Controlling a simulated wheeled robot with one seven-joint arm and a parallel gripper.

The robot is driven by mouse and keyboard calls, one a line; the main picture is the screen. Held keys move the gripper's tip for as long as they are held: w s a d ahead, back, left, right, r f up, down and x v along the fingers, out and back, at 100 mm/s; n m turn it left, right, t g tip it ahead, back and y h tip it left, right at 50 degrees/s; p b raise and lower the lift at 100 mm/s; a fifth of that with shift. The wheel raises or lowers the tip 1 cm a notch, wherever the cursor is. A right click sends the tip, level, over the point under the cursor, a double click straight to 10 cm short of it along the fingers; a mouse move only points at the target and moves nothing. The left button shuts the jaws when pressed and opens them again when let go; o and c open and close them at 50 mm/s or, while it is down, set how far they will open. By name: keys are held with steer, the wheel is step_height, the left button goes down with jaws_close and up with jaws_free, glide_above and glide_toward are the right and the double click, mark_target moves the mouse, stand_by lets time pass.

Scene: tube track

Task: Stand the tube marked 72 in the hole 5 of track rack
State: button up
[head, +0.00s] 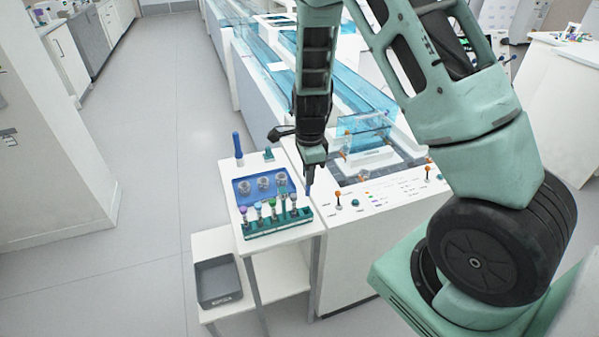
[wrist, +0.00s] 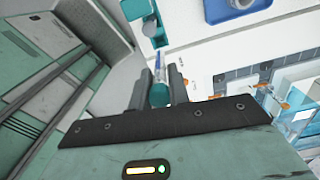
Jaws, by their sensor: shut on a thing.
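My gripper (head: 311,168) is shut on a capped tube, held above the gap between the side table's right edge and the white machine. In the wrist view the tube's teal cap (wrist: 160,93) is between my fingers, and its thin body points toward the rack's end. No mark on it can be read. The teal rack (head: 262,233) lies along the front edge of the side table, left of and below my gripper. It holds several upright tubes with purple, green and other caps. Its end also shows in the wrist view (wrist: 150,27). Hole numbers are too small to read.
A blue tray (head: 239,198) with round grey holders lies behind the rack. A tall blue tube-like item (head: 237,146) stands at the table's back left. The white machine (head: 345,232) with orange-topped knobs is to the right. A grey bin (head: 217,282) sits on the lower shelf.

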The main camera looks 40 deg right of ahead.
mark_target(307, 196)
steer(key=shift+a+f, duration=0.15)
steer(key=shift+f, duration=0.1)
step_height(307, 196, down, 4)
steer(key=b, duration=0.4)
steer(key=shift+f+b, duration=0.2)
steer(key=shift+b, duration=0.15)
steer(key=shift+f, duration=0.35)
stand_by(0.7)
steer(key=shift+f, duration=0.2)
steer(key=shift+f, duration=0.4)
steer(key=shift+f+b, duration=0.3)
steer(key=shift+f, duration=0.1)
stand_by(0.4)
steer(key=shift+f, duration=0.25)
